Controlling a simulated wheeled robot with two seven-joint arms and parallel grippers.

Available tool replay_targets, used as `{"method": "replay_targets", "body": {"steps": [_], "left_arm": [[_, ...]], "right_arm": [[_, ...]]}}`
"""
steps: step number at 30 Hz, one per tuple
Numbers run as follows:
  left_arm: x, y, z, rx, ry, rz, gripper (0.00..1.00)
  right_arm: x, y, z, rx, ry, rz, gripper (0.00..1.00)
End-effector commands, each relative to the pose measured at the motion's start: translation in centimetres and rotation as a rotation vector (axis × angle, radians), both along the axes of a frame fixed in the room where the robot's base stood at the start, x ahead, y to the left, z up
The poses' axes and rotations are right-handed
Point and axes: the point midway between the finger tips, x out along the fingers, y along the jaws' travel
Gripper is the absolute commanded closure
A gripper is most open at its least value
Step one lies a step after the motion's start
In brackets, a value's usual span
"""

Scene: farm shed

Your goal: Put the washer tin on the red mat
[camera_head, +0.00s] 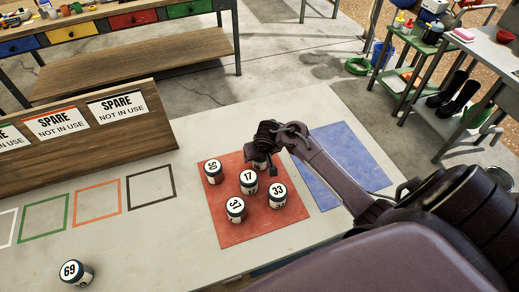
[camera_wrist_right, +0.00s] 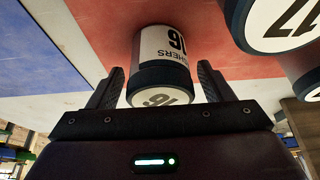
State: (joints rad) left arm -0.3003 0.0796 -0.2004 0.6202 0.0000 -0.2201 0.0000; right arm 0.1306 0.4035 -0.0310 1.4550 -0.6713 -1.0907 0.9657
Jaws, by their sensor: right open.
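The washer tin (camera_wrist_right: 163,48), white with dark ends, reads "16" and "WASHERS" in the right wrist view. It appears to stand on the red mat (camera_wrist_right: 110,25). My right gripper (camera_wrist_right: 160,70) is open, with one finger on each side of the tin and small gaps visible. In the head view my right gripper (camera_head: 266,150) is at the back of the red mat (camera_head: 238,232) and covers most of that tin (camera_head: 260,164). My left gripper is not in view.
Tins 50 (camera_head: 213,172), 17 (camera_head: 249,182), 37 (camera_head: 235,209) and 33 (camera_head: 277,195) stand close together on the red mat. Tin 69 (camera_head: 75,272) stands apart at front left. The blue mat (camera_head: 350,150) looks empty. A wooden board (camera_head: 140,118) stands at back left.

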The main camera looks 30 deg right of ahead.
Motion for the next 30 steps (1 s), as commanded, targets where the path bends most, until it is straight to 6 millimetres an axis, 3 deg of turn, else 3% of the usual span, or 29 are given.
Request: {"method": "replay_targets", "body": {"steps": [8,21,30], "left_arm": [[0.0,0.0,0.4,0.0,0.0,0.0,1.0],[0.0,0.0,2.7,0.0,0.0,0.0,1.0],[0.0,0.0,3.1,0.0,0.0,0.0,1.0]], "right_arm": [[-0.5,0.3,1.7,0.005,-0.002,0.0,0.26],[-3.8,1.1,10.1,0.005,-0.003,-0.001,0.26],[-4.5,1.1,11.5,0.001,0.0,0.0,0.26]]}}
